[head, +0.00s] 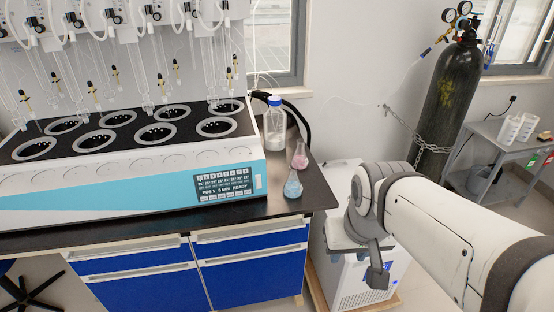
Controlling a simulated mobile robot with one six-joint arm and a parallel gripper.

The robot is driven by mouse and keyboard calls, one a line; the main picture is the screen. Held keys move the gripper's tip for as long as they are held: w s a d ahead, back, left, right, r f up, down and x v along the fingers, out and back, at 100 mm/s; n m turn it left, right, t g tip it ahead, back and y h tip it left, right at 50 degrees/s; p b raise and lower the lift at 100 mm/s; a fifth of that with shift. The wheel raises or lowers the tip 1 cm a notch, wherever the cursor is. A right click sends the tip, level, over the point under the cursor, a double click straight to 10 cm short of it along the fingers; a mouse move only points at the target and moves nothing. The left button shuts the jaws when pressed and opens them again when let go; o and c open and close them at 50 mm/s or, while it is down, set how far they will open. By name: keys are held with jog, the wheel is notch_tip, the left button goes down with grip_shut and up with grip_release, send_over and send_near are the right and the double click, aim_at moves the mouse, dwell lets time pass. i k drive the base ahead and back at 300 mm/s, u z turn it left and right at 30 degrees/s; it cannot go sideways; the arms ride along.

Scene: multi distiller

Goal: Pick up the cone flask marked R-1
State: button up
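Two small cone flasks stand on the black bench top near its right end. The blue flask (293,186) is nearer the front edge, and the pink flask (299,157) is just behind it. No marking is readable on either, so I cannot tell which is R-1. My gripper (377,275) is to the right of the bench and apart from both flasks. It is seen from behind and partly hidden by my arm, and its finger opening cannot be made out.
A multi-position distiller (130,190) with glassware above fills the bench's left. A blue-capped clear bottle (275,128) stands behind the flasks. A white floor unit (340,180) stands right of the bench. A chained gas cylinder (446,100) and grey side table (490,133) are farther right.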

aim_at(293, 188)
jog(key=z, duration=0.2)
jog(key=i, duration=0.85)
jog(key=u, duration=0.1)
